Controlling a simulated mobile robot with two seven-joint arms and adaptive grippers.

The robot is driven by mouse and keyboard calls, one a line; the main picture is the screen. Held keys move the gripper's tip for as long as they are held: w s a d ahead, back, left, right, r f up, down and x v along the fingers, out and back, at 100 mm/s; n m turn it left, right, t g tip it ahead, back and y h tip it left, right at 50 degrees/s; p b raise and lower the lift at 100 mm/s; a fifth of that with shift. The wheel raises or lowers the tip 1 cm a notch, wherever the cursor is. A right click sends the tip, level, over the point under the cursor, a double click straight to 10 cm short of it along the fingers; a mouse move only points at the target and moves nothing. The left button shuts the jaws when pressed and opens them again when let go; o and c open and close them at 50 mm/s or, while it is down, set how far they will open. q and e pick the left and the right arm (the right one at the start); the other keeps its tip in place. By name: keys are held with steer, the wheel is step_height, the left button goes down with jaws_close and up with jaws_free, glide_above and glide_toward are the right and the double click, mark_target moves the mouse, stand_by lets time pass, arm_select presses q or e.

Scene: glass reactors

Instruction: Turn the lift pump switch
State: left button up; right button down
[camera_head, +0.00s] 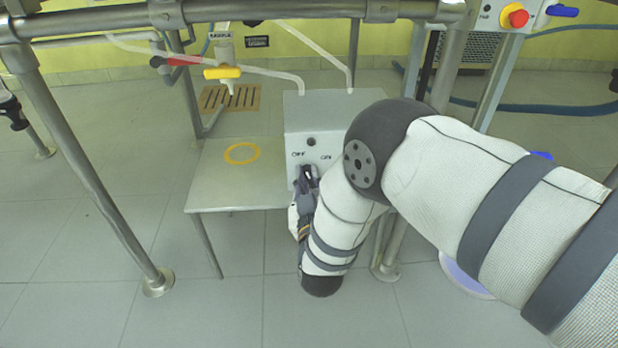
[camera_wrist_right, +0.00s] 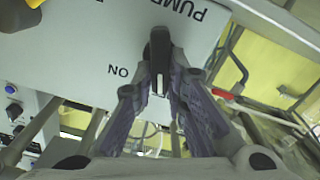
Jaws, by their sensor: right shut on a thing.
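The lift pump box (camera_head: 315,110) is grey and stands on a low table, with OFF and ON printed on its front. My right gripper (camera_head: 307,176) is at this front, just below the labels. In the right wrist view the black switch handle (camera_wrist_right: 158,50) with a white mark lies between the fingers of the right gripper (camera_wrist_right: 158,88), which is shut on it. The handle stands about midway, with ON to its left in that view. OFF is hidden there.
The small table (camera_head: 225,180) has a yellow ring (camera_head: 241,153) on its bare left part. A yellow-handled valve (camera_head: 222,72) hangs above it. Metal frame posts stand left and right. A red button (camera_head: 517,17) is at the upper right. The floor at left is clear.

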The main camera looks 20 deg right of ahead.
arm_select(q)
steer(key=shift+r, duration=0.15)
arm_select(e)
steer(key=shift+r+m, duration=0.1)
steer(key=shift+m, duration=0.2)
steer(key=shift+d+r+m+p, duration=0.1)
steer(key=shift+d+m+p, duration=0.05)
steer(key=shift+m+p, duration=0.8)
steer(key=m+p, duration=0.1)
steer(key=m, duration=0.1)
steer(key=shift+s+d+m, duration=0.1)
steer(key=shift+d+m, duration=0.05)
steer(key=shift+m, duration=0.2)
steer(key=m, duration=0.1)
steer(key=m+p, duration=0.1)
steer(key=m, duration=0.1)
steer(key=shift+d+f, duration=0.15)
steer(key=shift+f, duration=0.05)
arm_select(q)
steer(key=shift+w+d+r+t+p, duration=0.1)
steer(key=shift+w+r+t+p, duration=0.25)
steer(key=shift+r, duration=0.4)
steer(key=shift+w+r+t+p, duration=0.15)
steer(key=shift+w+r, duration=0.3)
steer(key=shift+r, duration=0.25)
arm_select(e)
steer(key=shift+s+d+f+m, duration=0.1)
steer(key=shift+f+m, duration=0.05)
steer(key=shift+m, duration=1.45)
